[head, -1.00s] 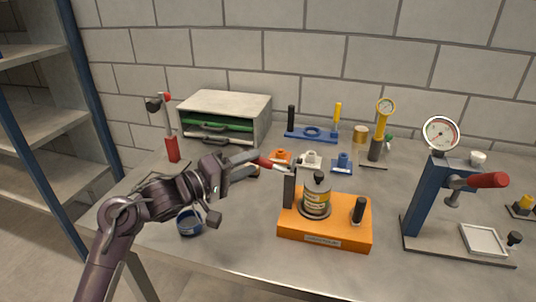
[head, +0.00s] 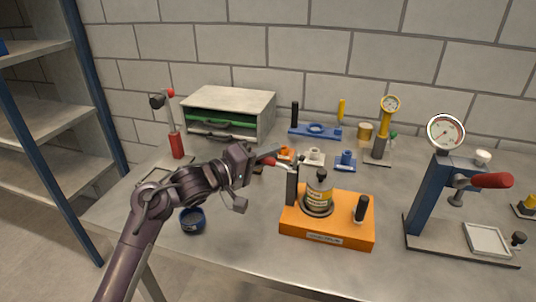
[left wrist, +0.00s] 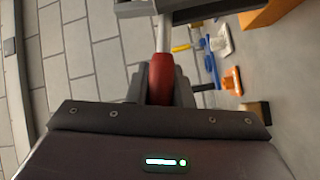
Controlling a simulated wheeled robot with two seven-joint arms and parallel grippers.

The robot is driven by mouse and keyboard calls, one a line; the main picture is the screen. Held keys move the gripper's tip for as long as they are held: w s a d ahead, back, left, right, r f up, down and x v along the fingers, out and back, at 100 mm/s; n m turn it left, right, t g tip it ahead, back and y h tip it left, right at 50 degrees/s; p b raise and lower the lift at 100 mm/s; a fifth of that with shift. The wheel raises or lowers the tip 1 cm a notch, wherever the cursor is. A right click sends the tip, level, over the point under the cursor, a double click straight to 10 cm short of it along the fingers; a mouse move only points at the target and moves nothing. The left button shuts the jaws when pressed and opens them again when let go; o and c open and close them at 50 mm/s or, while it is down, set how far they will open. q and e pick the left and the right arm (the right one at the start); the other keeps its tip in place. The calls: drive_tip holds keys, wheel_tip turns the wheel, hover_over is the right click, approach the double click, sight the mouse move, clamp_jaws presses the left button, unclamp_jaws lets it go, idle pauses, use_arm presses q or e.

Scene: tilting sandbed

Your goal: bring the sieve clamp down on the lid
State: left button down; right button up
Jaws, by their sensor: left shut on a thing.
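The sieve clamp has an orange base (head: 300,222), a dark upright post (head: 292,185) at its left and a shorter black post (head: 361,208) at its right. A sieve can with a yellow label (head: 318,194) stands upright on the base under a grey lid with a dark knob (head: 321,174). A pale lever rod with a red grip (head: 269,161) sticks out leftward from the top of the left post, raised off the lid. My left gripper (head: 268,157) is shut on the red grip, which also shows in the left wrist view (left wrist: 161,78). My right gripper is out of view.
A blue press with a gauge (head: 445,132) stands at right. A blue ring (head: 192,220) lies below my left arm. Small orange, white and blue fixtures (head: 345,162) stand behind the clamp. A grey cabinet (head: 228,100) is at the back left. The front of the table is clear.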

use_arm(q)
drive_tip(key=d+r+m+y+p, duration=0.1)
drive_tip(key=d+m+y+p, duration=0.1)
drive_tip(key=p, duration=0.4)
drive_tip(key=s+d+r+m+y+p, duration=0.1)
drive_tip(key=r+m+y+p, duration=0.1)
drive_tip(key=p, duration=0.4)
drive_tip(key=d+r+m+y+p, duration=0.2)
drive_tip(key=m+y+p, duration=0.2)
drive_tip(key=p, duration=0.2)
drive_tip(key=shift+s+d+g+y+p, duration=0.3)
drive_tip(key=shift+s+g+p, duration=0.1)
drive_tip(key=shift+s+d+f+m+y, duration=0.1)
drive_tip(key=shift+s+d+m+y, duration=0.15)
drive_tip(key=shift+d+m+y, duration=0.5)
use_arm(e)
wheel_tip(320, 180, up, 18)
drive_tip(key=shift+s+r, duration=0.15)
use_arm(q)
drive_tip(key=c, duration=1.3)
unclamp_jaws()
